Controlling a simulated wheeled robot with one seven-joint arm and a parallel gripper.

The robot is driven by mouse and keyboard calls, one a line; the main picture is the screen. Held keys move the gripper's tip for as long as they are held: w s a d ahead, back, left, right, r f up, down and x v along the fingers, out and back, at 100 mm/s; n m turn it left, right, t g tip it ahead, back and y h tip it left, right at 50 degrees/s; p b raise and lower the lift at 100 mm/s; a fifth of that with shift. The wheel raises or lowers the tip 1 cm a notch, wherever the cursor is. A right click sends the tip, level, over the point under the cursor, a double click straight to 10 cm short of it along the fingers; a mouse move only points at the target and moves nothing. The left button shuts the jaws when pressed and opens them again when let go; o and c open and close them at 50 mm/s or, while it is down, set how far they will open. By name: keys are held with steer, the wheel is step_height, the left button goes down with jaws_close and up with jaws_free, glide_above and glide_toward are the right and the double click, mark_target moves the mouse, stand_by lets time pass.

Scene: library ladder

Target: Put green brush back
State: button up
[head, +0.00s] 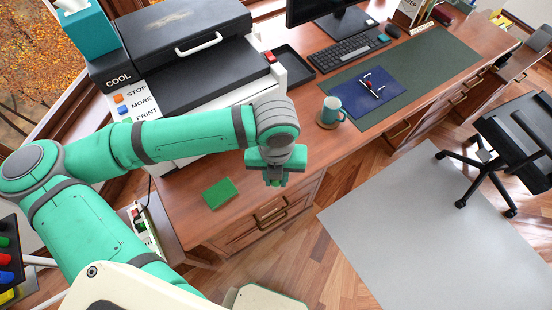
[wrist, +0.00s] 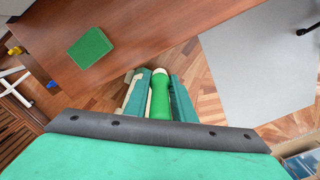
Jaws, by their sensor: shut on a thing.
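My gripper (head: 268,178) is shut on the green brush (wrist: 160,100), just beyond the desk's front edge and above the floor. In the wrist view my gripper (wrist: 158,90) has one finger on each side of the brush's green body, and a pale tip shows at its far end. In the head view only a small green bit of the brush (head: 275,183) shows below the fingers. A green square pad (head: 221,193) lies flat on the desk to the left of my gripper, and it also shows in the wrist view (wrist: 90,48).
A dark panel with coloured pieces (head: 6,258) is cut off at the left edge. The printer (head: 190,60) stands behind my arm. A teal mug (head: 331,108) and a blue folder (head: 368,88) sit on the desk (head: 330,150). The grey mat (head: 430,230) is clear beside the chair (head: 515,140).

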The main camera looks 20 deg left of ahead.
steer(key=w+a+f, duration=0.1)
steer(key=w+f, duration=0.1)
steer(key=w, duration=0.1)
steer(key=w+a+f, duration=0.1)
steer(key=w+f, duration=0.2)
steer(key=w, duration=0.1)
steer(key=w+a+f, duration=0.2)
steer(key=w+f, duration=0.1)
steer(key=shift+w+f, duration=0.2)
steer(key=shift+w, duration=0.2)
steer(key=shift+w+a+f, duration=0.1)
steer(key=shift+w+f, duration=0.15)
steer(key=shift+f, duration=1.65)
steer(key=shift+w+f, duration=0.1)
steer(key=shift+f, duration=0.05)
steer(key=o, duration=1.1)
steer(key=shift+a, duration=0.1)
steer(key=shift+c, duration=0.2)
